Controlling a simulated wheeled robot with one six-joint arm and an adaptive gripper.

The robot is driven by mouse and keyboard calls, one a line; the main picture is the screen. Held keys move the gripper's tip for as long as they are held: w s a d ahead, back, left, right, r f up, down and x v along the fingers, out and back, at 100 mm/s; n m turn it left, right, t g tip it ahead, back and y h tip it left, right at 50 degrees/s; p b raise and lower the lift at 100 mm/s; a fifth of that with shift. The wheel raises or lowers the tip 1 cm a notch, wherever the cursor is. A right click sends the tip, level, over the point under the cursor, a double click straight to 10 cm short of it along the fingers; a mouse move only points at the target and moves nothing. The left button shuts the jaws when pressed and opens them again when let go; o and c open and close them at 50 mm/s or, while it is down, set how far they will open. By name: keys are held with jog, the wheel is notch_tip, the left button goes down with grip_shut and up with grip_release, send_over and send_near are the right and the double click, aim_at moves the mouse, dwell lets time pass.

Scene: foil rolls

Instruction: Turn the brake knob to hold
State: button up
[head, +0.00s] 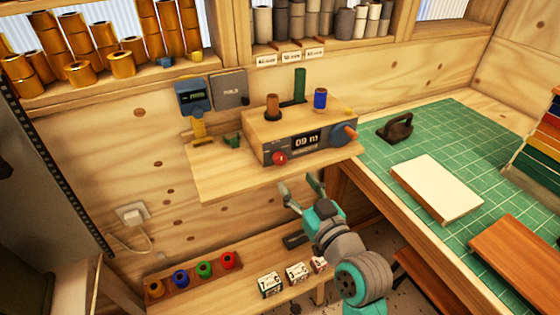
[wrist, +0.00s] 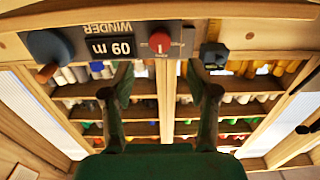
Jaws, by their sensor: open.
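The winder (head: 262,152) is a wooden box with a dark front panel, on a wall shelf. A red round knob (head: 280,158) with a small white mark sits at the panel's lower left. In the wrist view the panel is upside down, with the red knob (wrist: 160,42) at top centre. My gripper (head: 301,184) is open and empty, below and in front of the knob. In the wrist view my gripper (wrist: 158,68) has its fingertips on either side below the knob, apart from it. The lettering around the knob is too small to read.
A blue crank (head: 340,134) with an orange handle is on the winder's right end. A green cutting mat (head: 430,143) covers the right bench. Coloured spools (head: 204,269) sit below.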

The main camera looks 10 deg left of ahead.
aim_at(281, 162)
jog(key=x, duration=0.8)
jog(key=shift+w+a, duration=0.25)
jog(key=shift+w, duration=0.05)
grip_shut()
